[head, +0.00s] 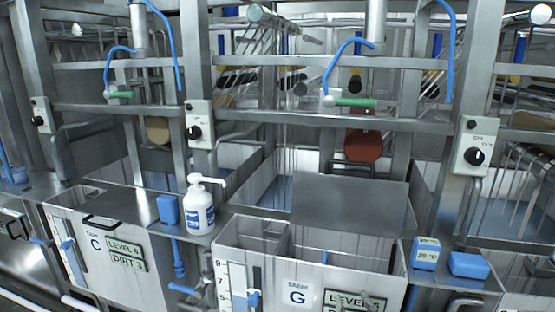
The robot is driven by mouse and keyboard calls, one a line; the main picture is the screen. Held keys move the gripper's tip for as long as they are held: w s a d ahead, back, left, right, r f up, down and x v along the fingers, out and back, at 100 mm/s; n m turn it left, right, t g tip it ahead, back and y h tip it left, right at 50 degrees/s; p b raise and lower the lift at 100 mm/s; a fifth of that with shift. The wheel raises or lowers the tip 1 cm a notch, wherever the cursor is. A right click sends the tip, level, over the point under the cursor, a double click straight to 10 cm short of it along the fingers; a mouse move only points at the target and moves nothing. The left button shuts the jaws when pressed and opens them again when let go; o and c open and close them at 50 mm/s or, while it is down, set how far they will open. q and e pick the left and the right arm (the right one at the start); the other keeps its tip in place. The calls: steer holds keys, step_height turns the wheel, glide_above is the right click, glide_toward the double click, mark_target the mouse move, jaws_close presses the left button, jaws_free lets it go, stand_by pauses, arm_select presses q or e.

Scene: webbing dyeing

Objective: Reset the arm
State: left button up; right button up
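I cannot make out either of my grippers or arms in the head view. The view is filled by a metal dyeing line. Tank G (297,296) stands at the front centre with its top open and an inner divider. Tank C (95,243) stands at the left, with a sign reading LEVEL and DIRT.
A white pump bottle (199,208) stands on the ledge between the tanks. A grey panel (350,205) rises over tank G. Blue blocks (468,265) sit on the right ledge. Knob boxes (473,147) and blue hoses (340,66) are on the frame.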

steer(key=s+d+f+m+g, duration=0.1)
steer(key=s+d+f+g, duration=0.1)
steer(key=s+f+g, duration=0.75)
steer(key=s+d+f+m+g, duration=0.1)
steer(key=s+d+f+g, duration=0.25)
steer(key=s+f, duration=1.1)
steer(key=s+a+f+g, duration=0.1)
steer(key=s+f, duration=0.1)
steer(key=f, duration=0.9)
steer(key=s+f+g, duration=0.1)
steer(key=s+f, duration=0.2)
steer(key=f, duration=0.7)
steer(key=s+d+f, duration=0.3)
steer(key=s+f, duration=1.3)
steer(key=shift+s+f+g+h, duration=0.15)
steer(key=shift+f+g+h, duration=0.2)
steer(key=shift+g+h, duration=0.05)
